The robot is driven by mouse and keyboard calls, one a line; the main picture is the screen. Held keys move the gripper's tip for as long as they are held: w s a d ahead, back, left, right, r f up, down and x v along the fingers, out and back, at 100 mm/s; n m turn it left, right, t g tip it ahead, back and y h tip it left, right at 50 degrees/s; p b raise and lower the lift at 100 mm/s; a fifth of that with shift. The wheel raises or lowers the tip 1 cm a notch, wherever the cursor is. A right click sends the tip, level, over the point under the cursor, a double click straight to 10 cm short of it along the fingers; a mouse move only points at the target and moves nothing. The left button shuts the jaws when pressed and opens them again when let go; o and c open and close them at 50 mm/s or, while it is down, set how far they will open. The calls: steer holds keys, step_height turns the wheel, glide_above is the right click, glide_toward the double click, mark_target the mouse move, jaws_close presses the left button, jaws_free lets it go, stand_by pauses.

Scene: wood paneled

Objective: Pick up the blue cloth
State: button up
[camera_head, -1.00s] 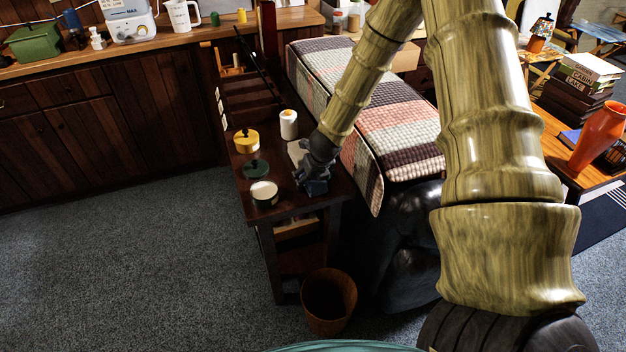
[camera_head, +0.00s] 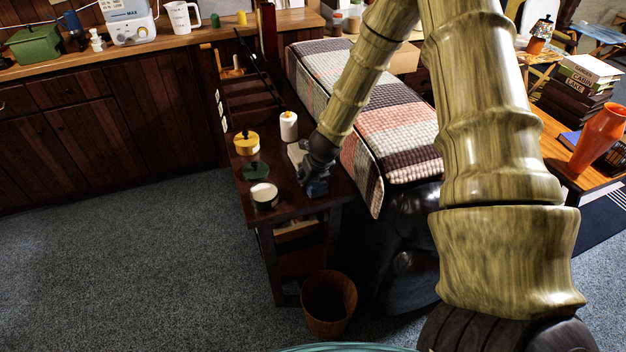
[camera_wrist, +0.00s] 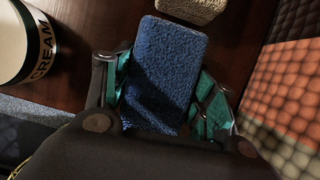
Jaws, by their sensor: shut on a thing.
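The blue cloth (camera_wrist: 165,62) is a folded, rectangular textured piece between the two fingers of my gripper (camera_wrist: 170,105) in the wrist view. The teal finger pads lie along its left and right sides, and the gripper is shut on it. Its near end is hidden by the gripper body. In the head view my gripper (camera_head: 316,187) is low at the front right of the dark side table (camera_head: 296,210), with a bit of blue under it. I cannot tell whether the cloth touches the tabletop.
A cream tin (camera_wrist: 24,40), also in the head view (camera_head: 264,196), stands left of the gripper. A yellow-lidded jar (camera_head: 247,143), a white candle (camera_head: 289,126) and a beige block (camera_wrist: 193,8) are close by. A checkered-blanket bed (camera_head: 398,130) borders the right. A wastebasket (camera_head: 329,303) stands on the floor.

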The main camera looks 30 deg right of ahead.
steer(key=shift+r, duration=1.8)
steer(key=s+r+b, duration=0.1)
steer(key=s+b, duration=0.2)
steer(key=s, duration=1.3)
steer(key=shift+a+r, duration=0.25)
steer(key=shift+a, duration=0.1)
steer(key=o, duration=0.3)
steer(key=shift+c, duration=0.9)
